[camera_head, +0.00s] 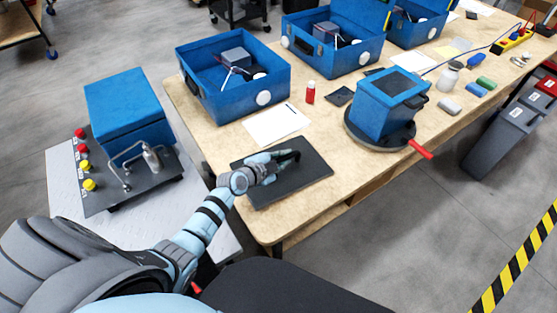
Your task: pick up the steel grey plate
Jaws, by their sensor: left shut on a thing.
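A flat dark grey rectangular plate (308,173), which I take as the steel grey plate, is at the near left end of the wooden table. It looks level; I cannot tell whether it touches the tabletop. My left gripper (291,156) reaches in from the left, over the plate. Its dark fingers are shut, seemingly on this plate, but the contact is hard to make out against the dark surface. My forearm and wrist hide the plate's left part. My right gripper is not in view.
A white sheet (262,128) and an open blue case (225,104) lie beyond the plate. A red bottle (310,92) stands near. To the right, a blue box (376,112) sits on a round dark base with a red handle (420,149). Another blue box (125,92) stands left.

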